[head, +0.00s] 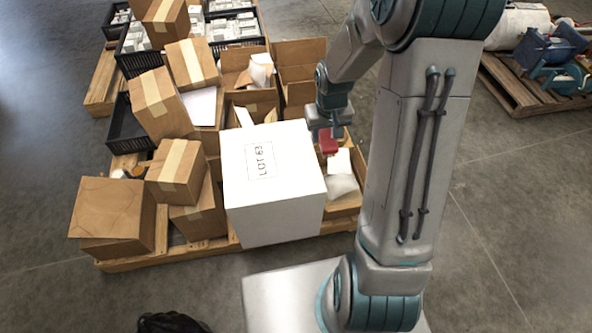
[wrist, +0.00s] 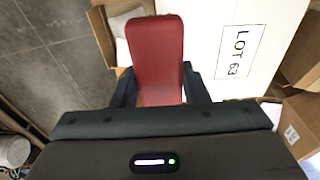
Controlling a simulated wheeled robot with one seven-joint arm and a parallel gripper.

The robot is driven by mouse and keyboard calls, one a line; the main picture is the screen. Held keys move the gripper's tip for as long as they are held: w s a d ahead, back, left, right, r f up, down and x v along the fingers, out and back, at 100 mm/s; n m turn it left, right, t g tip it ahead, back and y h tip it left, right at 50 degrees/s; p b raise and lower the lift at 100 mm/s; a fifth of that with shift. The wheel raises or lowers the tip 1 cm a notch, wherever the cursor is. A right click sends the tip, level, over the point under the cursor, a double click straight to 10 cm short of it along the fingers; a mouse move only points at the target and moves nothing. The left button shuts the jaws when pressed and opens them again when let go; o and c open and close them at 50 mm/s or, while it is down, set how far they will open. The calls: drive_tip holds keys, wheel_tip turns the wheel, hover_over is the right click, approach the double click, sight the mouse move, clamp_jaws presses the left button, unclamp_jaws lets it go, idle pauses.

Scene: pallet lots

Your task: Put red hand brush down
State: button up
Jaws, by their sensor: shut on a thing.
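My gripper (head: 325,134) is shut on the red hand brush (head: 328,142), of which only a small red part shows in the head view. In the wrist view the red hand brush (wrist: 157,55) stands out between the two dark fingers and hides what lies straight behind it. The gripper is just behind and to the right of the white LOT 63 box (head: 272,180), above the right side of the pallet. An open cardboard box with white paper (head: 341,174) lies below it. I cannot tell whether the brush touches anything.
The pallet (head: 180,257) is crowded with cardboard boxes (head: 112,215) and black crates (head: 126,128). Open cartons (head: 300,62) stand behind my gripper. Another pallet (head: 520,88) with mixed goods is at the far right. Bare grey floor (head: 490,190) lies between the pallets.

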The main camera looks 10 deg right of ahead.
drive_tip(key=s+d+f, duration=0.4)
drive_tip(key=s, duration=0.2)
drive_tip(key=b, duration=0.4)
hover_over(306, 172)
drive_tip(key=f, duration=0.8)
drive_tip(key=shift+s+a, duration=0.1)
drive_tip(key=shift+s, duration=0.15)
drive_tip(key=shift+f+b, duration=0.35)
drive_tip(key=shift+f, duration=1.55)
drive_tip(key=shift+f, duration=0.2)
drive_tip(key=o, duration=0.9)
drive_tip(key=shift+r, duration=0.1)
